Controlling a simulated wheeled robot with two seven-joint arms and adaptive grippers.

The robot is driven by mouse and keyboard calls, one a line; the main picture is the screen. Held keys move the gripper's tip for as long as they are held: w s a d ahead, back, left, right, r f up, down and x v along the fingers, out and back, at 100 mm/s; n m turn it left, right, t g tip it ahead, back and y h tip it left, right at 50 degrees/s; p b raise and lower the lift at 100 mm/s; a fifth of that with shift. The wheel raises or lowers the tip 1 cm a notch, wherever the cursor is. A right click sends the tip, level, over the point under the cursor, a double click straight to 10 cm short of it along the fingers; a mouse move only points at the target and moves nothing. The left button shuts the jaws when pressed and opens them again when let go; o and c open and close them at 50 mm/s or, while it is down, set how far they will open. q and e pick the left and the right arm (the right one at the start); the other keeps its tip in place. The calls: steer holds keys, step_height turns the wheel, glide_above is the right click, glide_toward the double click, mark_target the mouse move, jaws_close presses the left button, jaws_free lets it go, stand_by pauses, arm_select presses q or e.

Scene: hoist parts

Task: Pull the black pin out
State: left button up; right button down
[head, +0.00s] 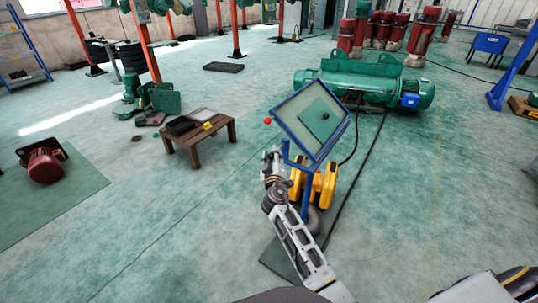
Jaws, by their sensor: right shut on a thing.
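My right gripper (271,158) is at the top end of my grey arm, just left of the blue stand and the yellow hoist part (325,186). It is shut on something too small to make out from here. I cannot clearly pick out a black pin. A tilted board (298,109) in a blue frame stands above and right of the gripper. A green square with a small black spot (325,115) is on the board. A small red ball (268,121) shows above the gripper, beside the board. My left gripper is not in view.
A green hoist drum (360,84) lies behind the board. A wooden stool (202,146) with dark and light flat items stands to the left. A red motor (46,165) is on a green mat at far left. Black cables run along the floor. The floor between stool and board is clear.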

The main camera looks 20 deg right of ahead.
steer(key=shift+s+a+f, duration=0.1)
steer(key=shift+a+f, duration=0.25)
steer(key=shift+a, duration=0.15)
steer(key=c, duration=1.4)
jaws_free()
steer(key=shift+c, duration=0.2)
steer(key=shift+o, duration=1.3)
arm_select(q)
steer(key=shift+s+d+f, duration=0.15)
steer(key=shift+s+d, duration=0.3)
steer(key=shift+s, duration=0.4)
arm_select(e)
steer(key=shift+o, duration=0.2)
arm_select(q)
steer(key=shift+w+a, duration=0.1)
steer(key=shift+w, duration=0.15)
arm_select(e)
steer(key=shift+r, duration=0.15)
steer(key=shift+d, duration=0.1)
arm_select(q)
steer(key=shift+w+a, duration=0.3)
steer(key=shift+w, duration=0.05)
arm_select(e)
steer(key=shift+d+r, duration=0.1)
steer(key=shift+r, duration=0.1)
